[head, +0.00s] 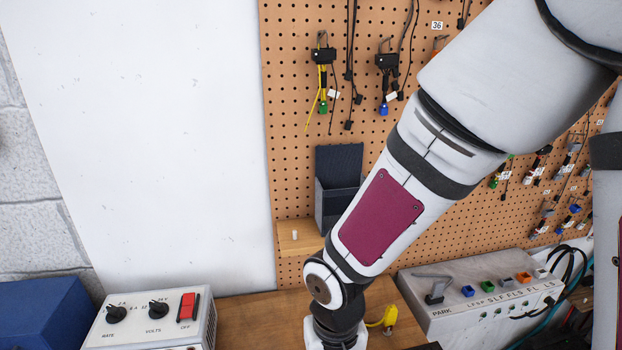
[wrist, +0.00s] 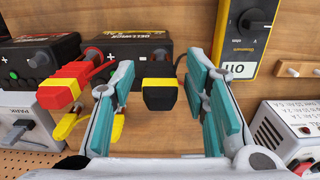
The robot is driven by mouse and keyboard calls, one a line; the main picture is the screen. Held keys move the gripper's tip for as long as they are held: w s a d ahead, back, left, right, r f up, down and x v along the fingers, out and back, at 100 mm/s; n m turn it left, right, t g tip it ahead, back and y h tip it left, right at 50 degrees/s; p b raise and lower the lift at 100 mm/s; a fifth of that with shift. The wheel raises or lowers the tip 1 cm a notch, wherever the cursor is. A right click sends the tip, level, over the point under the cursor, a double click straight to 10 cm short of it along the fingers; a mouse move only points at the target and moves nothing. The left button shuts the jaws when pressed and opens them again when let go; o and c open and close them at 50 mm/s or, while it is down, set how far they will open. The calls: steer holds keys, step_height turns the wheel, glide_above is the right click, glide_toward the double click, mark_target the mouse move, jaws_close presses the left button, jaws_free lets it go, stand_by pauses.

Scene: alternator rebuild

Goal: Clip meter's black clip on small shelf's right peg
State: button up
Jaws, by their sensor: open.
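A black clip with yellow edges (wrist: 160,96) lies between the spread teal fingers of my gripper (wrist: 160,63) in the wrist view. The gripper is open, with gaps to the clip on both sides. What the clip's far end rests on is unclear. The yellow meter (wrist: 252,28) is at the upper right. In the head view the small wooden shelf (head: 288,245) sits against the pegboard and one pale peg (head: 294,235) shows; my arm covers part of its right side. Pale pegs (wrist: 289,70) also show at the wrist view's right edge. The fingers are hidden in the head view.
A grey PARK box (head: 440,315) stands at the right, a white supply box (head: 150,325) at the left. A dark bin (head: 338,165) hangs above the shelf.

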steer(key=c, duration=0.8)
step_height(320, 180, up, 3)
steer(key=p, duration=0.2)
steer(key=shift+s+r+p, duration=0.15)
steer(key=shift+r+p, duration=0.05)
steer(key=shift+p, duration=0.15)
steer(key=shift+r, duration=0.3)
